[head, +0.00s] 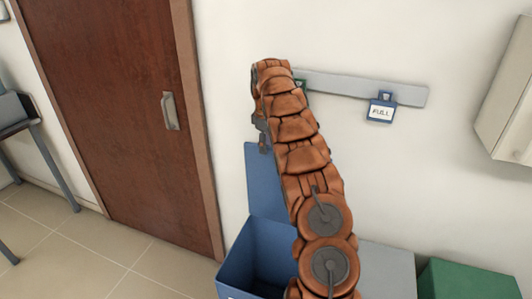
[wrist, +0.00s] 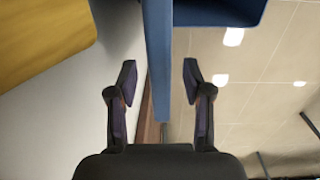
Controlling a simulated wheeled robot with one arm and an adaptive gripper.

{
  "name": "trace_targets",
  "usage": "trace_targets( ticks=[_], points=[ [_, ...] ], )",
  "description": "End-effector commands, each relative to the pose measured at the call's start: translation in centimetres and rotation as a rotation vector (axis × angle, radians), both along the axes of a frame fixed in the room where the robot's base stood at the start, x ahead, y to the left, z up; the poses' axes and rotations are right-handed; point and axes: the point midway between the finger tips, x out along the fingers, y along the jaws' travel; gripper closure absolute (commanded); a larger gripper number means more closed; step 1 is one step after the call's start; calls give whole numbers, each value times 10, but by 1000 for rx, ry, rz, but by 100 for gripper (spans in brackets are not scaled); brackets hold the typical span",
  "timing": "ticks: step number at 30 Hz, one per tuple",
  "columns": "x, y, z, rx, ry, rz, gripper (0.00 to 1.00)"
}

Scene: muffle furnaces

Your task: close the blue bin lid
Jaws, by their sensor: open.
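The blue bin (head: 246,258) stands on the floor near the wall, its lid (head: 262,185) raised upright at the back. My arm hides the right part of both. My gripper (head: 263,147) is at the lid's top edge in the head view, mostly hidden behind my arm. In the wrist view, my gripper (wrist: 159,76) is open, with one finger on each side of the lid (wrist: 157,45), seen edge-on. A gap shows between each finger and the lid. Part of the blue bin (wrist: 222,10) shows at the top right there.
A grey bin (head: 389,264) and a green bin (head: 468,281) stand to the right. A grey wall rail (head: 350,86) holds a blue "FULL" tag (head: 381,108). A brown door (head: 115,110) is at left. A yellow surface (wrist: 40,30) shows in the wrist view.

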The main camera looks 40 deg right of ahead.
Motion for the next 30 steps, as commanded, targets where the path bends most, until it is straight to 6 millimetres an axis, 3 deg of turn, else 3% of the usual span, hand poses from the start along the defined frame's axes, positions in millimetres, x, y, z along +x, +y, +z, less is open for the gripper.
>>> trace_targets(
  ticks=[12, 23, 30],
  points=[
    [0, -2, -35, 0, 1, -2, 50],
    [0, -2, -40, 0, 1, -2, 50],
    [0, -2, -40, 0, 1, -2, 72]
  ],
)
